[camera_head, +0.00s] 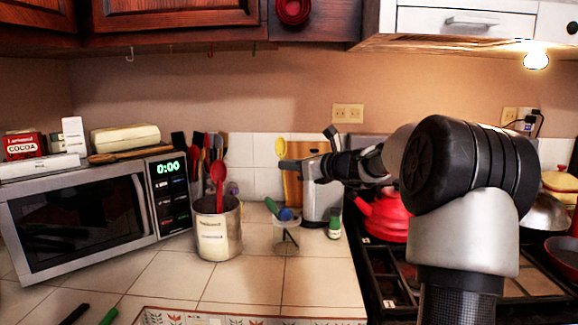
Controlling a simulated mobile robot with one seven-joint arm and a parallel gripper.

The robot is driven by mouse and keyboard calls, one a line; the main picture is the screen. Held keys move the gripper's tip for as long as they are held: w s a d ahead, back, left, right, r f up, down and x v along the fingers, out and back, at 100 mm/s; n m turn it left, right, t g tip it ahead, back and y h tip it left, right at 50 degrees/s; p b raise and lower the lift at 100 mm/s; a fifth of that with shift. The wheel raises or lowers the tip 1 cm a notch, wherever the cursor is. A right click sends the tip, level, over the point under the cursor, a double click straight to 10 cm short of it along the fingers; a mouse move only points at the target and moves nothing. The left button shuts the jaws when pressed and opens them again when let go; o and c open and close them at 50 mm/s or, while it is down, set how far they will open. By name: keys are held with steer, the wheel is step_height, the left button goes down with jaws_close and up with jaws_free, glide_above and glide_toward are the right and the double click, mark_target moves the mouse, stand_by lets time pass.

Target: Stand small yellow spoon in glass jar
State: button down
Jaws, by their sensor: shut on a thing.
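The small yellow spoon (281,147) is upright with its bowl at the top, in front of the tiled wall. My gripper (285,164) reaches in from the right and is shut on it just below the bowl. The lower part of the spoon's handle is hard to make out behind and below the jaws. The glass jar (286,243) stands on the tiled counter below my gripper. A green utensil and a blue one stick out of the jar's top.
A metal canister (217,240) of utensils, with a red spoon, stands left of the jar. A toaster (321,200), a wooden board (293,185) and a small green-topped bottle (335,223) are close by. A red kettle (384,216) sits on the stove.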

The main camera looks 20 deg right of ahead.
mark_target(286, 193)
steer(key=shift+s+d+f+b, duration=0.1)
steer(key=shift+s+f+b, duration=0.05)
steer(key=shift+f+b, duration=1.8)
steer(key=shift+s+f+b, duration=0.1)
steer(key=shift+f+b, duration=1.3)
steer(key=shift+f, duration=0.95)
steer(key=shift+s+f+b, duration=0.1)
steer(key=shift+f+b, duration=0.2)
steer(key=shift+f, duration=0.65)
steer(key=c, duration=1.8)
jaws_free()
steer(key=shift+c, duration=0.2)
